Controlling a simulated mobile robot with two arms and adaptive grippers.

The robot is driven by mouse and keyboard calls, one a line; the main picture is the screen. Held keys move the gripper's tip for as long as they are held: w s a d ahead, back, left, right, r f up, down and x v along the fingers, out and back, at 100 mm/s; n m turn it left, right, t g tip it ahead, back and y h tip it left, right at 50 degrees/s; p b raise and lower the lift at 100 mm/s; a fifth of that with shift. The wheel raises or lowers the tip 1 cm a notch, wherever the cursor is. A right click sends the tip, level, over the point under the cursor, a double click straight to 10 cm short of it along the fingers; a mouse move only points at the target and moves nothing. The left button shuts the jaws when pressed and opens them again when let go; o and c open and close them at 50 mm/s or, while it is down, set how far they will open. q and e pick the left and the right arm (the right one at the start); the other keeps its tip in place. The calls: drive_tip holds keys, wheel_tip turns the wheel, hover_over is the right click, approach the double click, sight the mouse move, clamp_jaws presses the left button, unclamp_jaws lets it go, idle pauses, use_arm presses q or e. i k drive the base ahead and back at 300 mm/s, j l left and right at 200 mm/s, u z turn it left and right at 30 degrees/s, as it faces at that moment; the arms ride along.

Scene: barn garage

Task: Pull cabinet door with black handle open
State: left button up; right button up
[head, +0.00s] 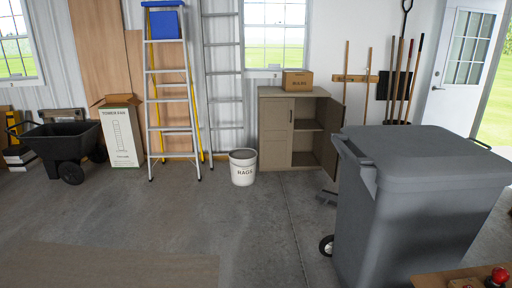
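The tan-brown cabinet (271,92) stands against the back wall under the window, right of the picture's middle. Its left door (274,140) is shut and carries a small dark upright handle (292,116) near its right edge. The right side of the cabinet is open and shows a shelf (308,125) inside. The right door (333,135) is swung outward, and its lower part is partly hidden behind the grey bin. Neither of my grippers is in view.
A large grey wheeled bin (420,200) stands in front and right of the cabinet. A ladder (168,100) leans farther left. The concrete floor (240,225) is open in the middle.

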sight(277, 114)
drive_tip(key=i, duration=0.95)
drive_tip(key=i+u, duration=0.1)
drive_tip(key=i, duration=0.8)
drive_tip(key=i+l, duration=0.15)
drive_tip(key=i, duration=0.8)
drive_tip(key=i+l, duration=0.1)
drive_tip(key=i, duration=0.8)
drive_tip(key=i+l+u, duration=0.1)
drive_tip(key=i, duration=0.85)
